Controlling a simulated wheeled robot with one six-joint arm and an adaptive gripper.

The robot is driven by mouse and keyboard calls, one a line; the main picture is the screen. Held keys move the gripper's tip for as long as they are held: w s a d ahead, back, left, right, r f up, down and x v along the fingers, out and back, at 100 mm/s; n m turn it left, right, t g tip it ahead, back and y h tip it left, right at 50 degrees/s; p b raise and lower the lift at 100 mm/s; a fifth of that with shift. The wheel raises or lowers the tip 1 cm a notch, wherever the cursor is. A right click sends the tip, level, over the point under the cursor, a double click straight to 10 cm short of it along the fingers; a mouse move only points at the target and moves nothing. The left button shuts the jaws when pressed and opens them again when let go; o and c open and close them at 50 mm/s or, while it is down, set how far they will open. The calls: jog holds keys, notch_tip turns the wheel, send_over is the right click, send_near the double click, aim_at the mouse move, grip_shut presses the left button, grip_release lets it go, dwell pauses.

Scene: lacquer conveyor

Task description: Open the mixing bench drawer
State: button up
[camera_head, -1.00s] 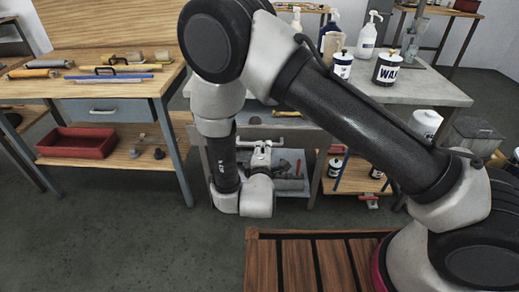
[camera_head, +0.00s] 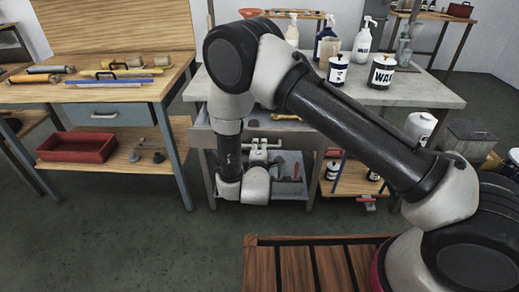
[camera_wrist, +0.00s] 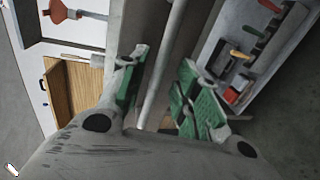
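The mixing bench (camera_head: 420,92) is the grey-topped bench right of centre in the head view. Its drawer (camera_head: 200,133) is below the top, partly behind my arm. It appears partly pulled out, since a yellow-handled tool shows inside it. My gripper (camera_head: 262,150) points at the drawer front. In the wrist view my gripper (camera_wrist: 160,88) has its two green-padded fingers apart. A long grey bar, apparently the drawer handle (camera_wrist: 163,75), runs between them. A gap shows beside the bar, and I see no firm grip on it.
A wooden bench (camera_head: 130,92) with a closed blue-grey drawer (camera_head: 103,115) and a red bin (camera_head: 76,147) stands at left. A wax can (camera_head: 381,71) and bottles stand on the mixing bench. A lower shelf (camera_head: 290,190) holds tools. Floor at front left is clear.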

grip_shut()
jog(key=s, duration=0.4)
jog(key=shift+s+f, duration=0.15)
jog(key=shift+s, duration=0.2)
grip_release()
jog(key=shift+w, duration=0.1)
